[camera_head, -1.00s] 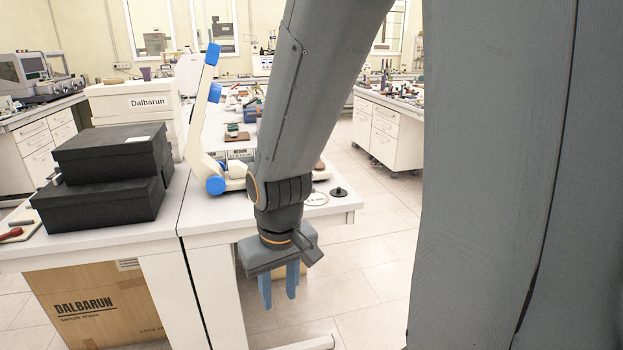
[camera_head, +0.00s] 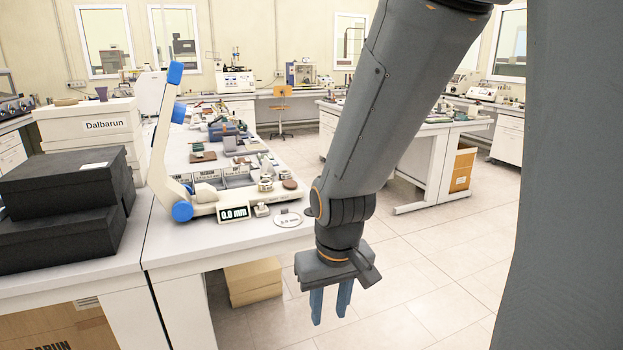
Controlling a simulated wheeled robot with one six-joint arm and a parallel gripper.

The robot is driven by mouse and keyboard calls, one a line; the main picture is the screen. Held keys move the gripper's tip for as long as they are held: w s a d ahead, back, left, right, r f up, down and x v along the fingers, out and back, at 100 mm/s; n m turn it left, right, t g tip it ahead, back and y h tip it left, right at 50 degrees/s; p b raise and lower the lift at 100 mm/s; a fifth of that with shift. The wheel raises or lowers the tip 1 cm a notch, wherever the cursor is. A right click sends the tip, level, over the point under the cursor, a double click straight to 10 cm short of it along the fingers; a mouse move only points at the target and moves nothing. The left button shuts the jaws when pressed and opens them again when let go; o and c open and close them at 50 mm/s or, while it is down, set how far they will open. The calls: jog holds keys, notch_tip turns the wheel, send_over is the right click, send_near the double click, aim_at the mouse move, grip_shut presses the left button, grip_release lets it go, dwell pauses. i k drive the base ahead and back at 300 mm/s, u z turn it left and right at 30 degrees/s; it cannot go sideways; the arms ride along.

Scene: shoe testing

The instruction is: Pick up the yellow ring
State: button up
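I cannot make out a yellow ring anywhere in the head view. My gripper (camera_head: 330,304) hangs with its two blue fingers pointing down, in front of and to the right of the near bench (camera_head: 215,244). The fingers are apart with nothing between them. My arm hides part of the bench's right end and the room behind it.
Black boxes (camera_head: 62,195) stand on the bench at left. A white and blue device (camera_head: 160,150) with a "0.0 mm" display (camera_head: 233,212) stands beside small items. Cardboard boxes (camera_head: 253,281) sit below. Open floor (camera_head: 440,285) lies to the right.

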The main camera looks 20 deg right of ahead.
aim_at(263, 185)
jog(key=z, duration=0.75)
jog(key=i, duration=1.25)
jog(key=u, duration=0.7)
jog(key=i, duration=0.5)
jog(key=u, duration=0.55)
